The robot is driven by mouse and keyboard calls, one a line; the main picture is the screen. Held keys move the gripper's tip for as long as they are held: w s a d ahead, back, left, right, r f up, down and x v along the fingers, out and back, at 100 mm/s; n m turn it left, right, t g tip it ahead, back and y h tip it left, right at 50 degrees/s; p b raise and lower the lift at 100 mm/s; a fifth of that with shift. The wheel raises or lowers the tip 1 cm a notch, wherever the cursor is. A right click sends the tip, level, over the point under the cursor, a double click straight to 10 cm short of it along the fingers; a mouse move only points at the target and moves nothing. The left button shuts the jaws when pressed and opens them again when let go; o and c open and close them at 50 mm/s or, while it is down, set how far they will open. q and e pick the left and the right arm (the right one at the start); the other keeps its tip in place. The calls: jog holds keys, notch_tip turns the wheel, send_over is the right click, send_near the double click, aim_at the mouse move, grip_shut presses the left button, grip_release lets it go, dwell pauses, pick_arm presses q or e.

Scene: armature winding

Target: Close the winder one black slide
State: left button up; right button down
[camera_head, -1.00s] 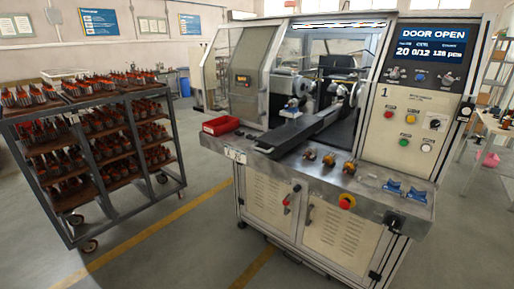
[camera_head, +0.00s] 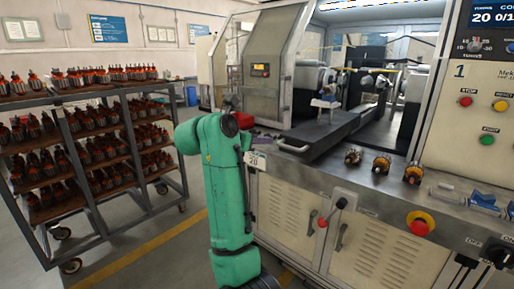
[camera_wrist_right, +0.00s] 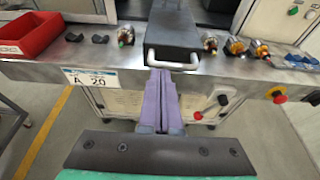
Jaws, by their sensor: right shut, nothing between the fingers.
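The winder's black slide (camera_head: 325,130) sticks out of the open winder bay over the steel ledge, with a pale handle (camera_head: 293,148) on its near end. In the right wrist view the slide (camera_wrist_right: 173,28) lies straight ahead, its U-shaped handle (camera_wrist_right: 171,60) facing me. My right gripper (camera_wrist_right: 161,76), with purple fingers shut and empty, points at the handle. The fingertips appear at or just short of it; contact cannot be told. In the head view my green right arm stands left of the slide and largely hides the gripper. My left gripper is out of view.
A red bin (camera_wrist_right: 30,35) sits left of the slide on the ledge (camera_head: 330,172). Several copper-wound armatures (camera_head: 382,163) lie right of it. A red emergency knob (camera_head: 420,223) is on the front. A loaded rack (camera_head: 62,108) stands left, with open floor between.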

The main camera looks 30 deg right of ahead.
aim_at(291, 140)
jog(key=x, duration=0.3)
jog(key=p+x, duration=0.1)
jog(key=x, duration=0.2)
jog(key=p+x, duration=0.1)
jog(key=x, duration=0.2)
jog(key=shift+s+d+r, duration=0.15)
jog(key=shift+s+r, duration=0.15)
jog(key=shift+s, duration=0.1)
jog(key=shift+s+d, duration=0.1)
jog(key=shift+d, duration=0.1)
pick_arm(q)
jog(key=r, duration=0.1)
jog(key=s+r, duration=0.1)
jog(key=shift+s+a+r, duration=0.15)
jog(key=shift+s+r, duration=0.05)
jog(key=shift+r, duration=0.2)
pick_arm(e)
jog(key=shift+f, duration=0.1)
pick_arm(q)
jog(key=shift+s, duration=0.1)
